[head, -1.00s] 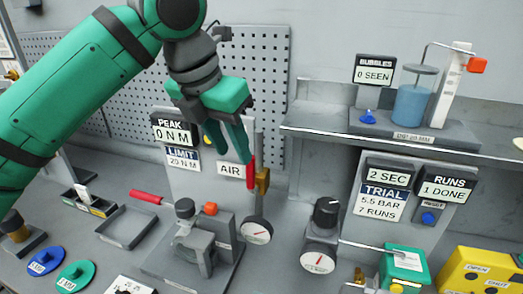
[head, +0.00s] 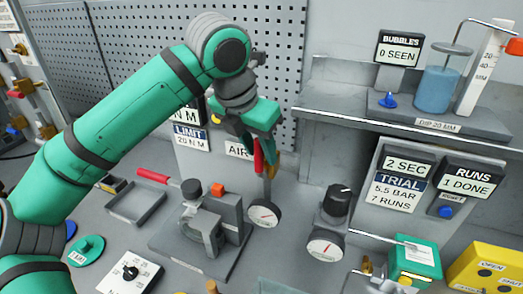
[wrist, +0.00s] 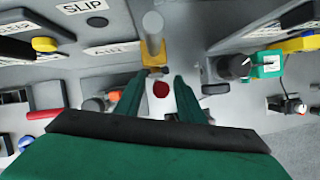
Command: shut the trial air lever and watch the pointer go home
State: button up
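The red air lever (head: 258,158) hangs by the AIR label (head: 239,150), close to a brass fitting. In the wrist view the lever's red end (wrist: 161,90) lies between my green fingers, with gaps on both sides. My gripper (head: 257,150) is open around the lever; it also shows in the wrist view (wrist: 157,88). The brass valve body (wrist: 152,54) stands just beyond the fingertips. A round white gauge (head: 264,214) is below the lever; its pointer is too small to read surely. A second gauge (head: 325,247) is to the right.
A black knob (head: 337,200) rises above the second gauge. The shelf (head: 350,120) with the bubble jar (head: 438,88) overhangs at right.

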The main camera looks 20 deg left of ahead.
jog(key=shift+w+f, duration=0.1)
jog(key=shift+f, duration=0.2)
jog(key=shift+s, duration=0.2)
jog(key=shift+c, duration=0.5)
grip_shut()
jog(key=shift+d, duration=0.1)
